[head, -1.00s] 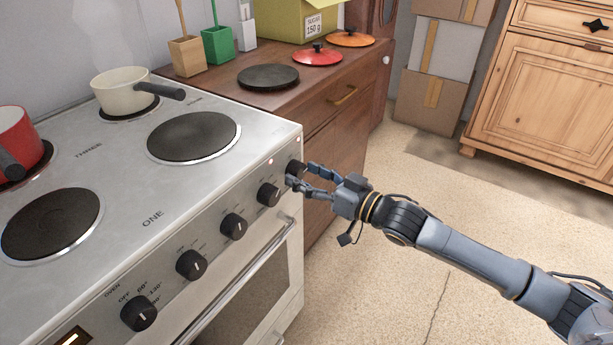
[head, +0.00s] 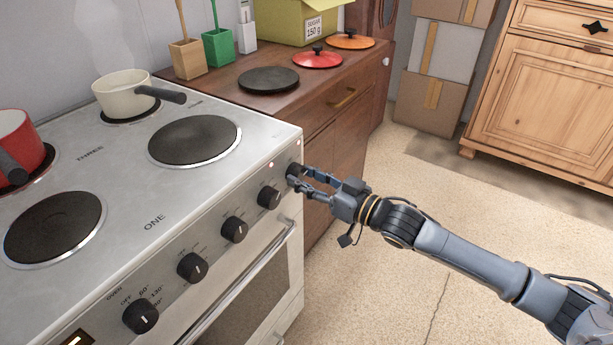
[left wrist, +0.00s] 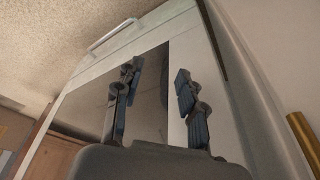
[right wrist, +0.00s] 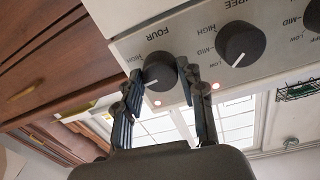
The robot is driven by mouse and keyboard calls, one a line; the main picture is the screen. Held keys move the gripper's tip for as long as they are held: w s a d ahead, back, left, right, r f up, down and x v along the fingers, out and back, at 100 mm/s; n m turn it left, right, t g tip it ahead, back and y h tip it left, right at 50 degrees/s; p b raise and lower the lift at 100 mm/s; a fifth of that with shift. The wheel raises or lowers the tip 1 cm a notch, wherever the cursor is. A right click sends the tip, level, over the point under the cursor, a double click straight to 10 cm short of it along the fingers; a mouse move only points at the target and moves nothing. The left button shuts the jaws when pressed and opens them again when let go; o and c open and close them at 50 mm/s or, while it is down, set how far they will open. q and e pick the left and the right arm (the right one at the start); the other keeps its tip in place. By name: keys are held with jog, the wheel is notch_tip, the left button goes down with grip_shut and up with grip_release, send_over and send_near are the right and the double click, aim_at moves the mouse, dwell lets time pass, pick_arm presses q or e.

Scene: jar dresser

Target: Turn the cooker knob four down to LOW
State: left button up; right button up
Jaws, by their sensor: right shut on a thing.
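Cooker knob four (head: 294,170) is the dark round knob at the far right end of the cooker's front panel. In the right wrist view, knob four (right wrist: 159,72) sits under the upside-down FOUR label, its white pointer line slanting to the lower left. My right gripper (head: 301,176) reaches in from the right and is shut on the knob; in the right wrist view its two fingertips (right wrist: 160,74) touch the knob's opposite sides. My left gripper (left wrist: 157,85) shows only in the left wrist view, fingers apart and empty, in front of the oven's dark glass.
Knob three (head: 269,196) is close beside knob four; more knobs run along the panel. The oven handle (head: 240,280) juts out below. A cream pan (head: 122,92) and red pot (head: 18,140) stand on the cooker. A wooden dresser (head: 335,125) adjoins it. The floor at right is open.

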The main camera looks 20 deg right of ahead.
jog(key=n+p, duration=0.3)
jog(key=n, duration=0.3)
jog(key=shift+n, duration=0.4)
pick_arm(q)
notch_tip(320, 180, down, 14)
jog(key=s, duration=0.2)
jog(key=shift+r+g+p, duration=0.25)
jog(key=shift+g+p, duration=0.1)
jog(key=shift+g, duration=0.05)
pick_arm(e)
jog(key=shift+n, duration=0.7)
jog(key=o, duration=1.2)
jog(key=shift+c, duration=0.2)
jog(key=v, duration=1.2)
jog(key=shift+f, duration=0.2)
jog(key=shift+w+d, duration=0.1)
